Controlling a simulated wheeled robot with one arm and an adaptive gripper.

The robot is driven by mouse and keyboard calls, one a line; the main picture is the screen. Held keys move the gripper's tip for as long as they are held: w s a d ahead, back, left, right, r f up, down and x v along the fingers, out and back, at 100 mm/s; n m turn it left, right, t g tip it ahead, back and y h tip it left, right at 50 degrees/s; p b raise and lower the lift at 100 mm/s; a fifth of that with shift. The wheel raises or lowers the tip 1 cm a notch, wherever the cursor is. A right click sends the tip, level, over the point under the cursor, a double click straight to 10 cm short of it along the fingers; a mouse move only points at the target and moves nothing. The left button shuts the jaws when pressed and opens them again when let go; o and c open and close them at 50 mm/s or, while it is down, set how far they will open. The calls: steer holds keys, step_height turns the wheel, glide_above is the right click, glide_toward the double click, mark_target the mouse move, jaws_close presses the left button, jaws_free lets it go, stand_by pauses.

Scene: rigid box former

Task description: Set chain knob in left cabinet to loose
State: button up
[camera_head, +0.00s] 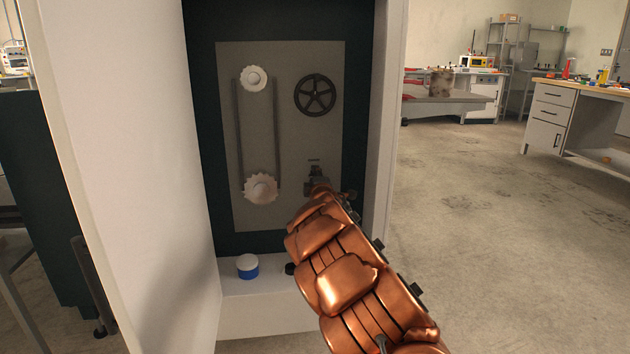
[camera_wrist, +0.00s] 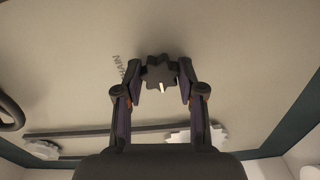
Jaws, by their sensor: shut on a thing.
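The chain knob (camera_wrist: 157,72) is a dark, lobed knob on the grey panel (camera_head: 290,140) inside the open cabinet. A short white mark shows on its edge, on the lower side in the wrist view. My gripper (camera_wrist: 159,84) has one finger on each side of the knob and is shut on it. In the head view my gripper (camera_head: 316,178) reaches the lower right of the panel, and my arm and fingers mostly hide the knob. Partly legible lettering (camera_wrist: 121,68) is beside the knob. I cannot read any setting marks.
Two white sprockets, upper (camera_head: 254,78) and lower (camera_head: 260,188), with a dark chain between them are left of the knob. A black handwheel (camera_head: 315,95) is above it. A blue-and-white round container (camera_head: 247,266) stands on the cabinet ledge. The open white door (camera_head: 130,150) flanks the left.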

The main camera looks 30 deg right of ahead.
stand_by(0.3)
steer(key=o, duration=1.1)
steer(key=shift+o, duration=0.2)
steer(key=shift+a, duration=0.1)
steer(key=v, duration=1.1)
steer(key=shift+s+a, duration=0.15)
steer(key=shift+s, duration=0.25)
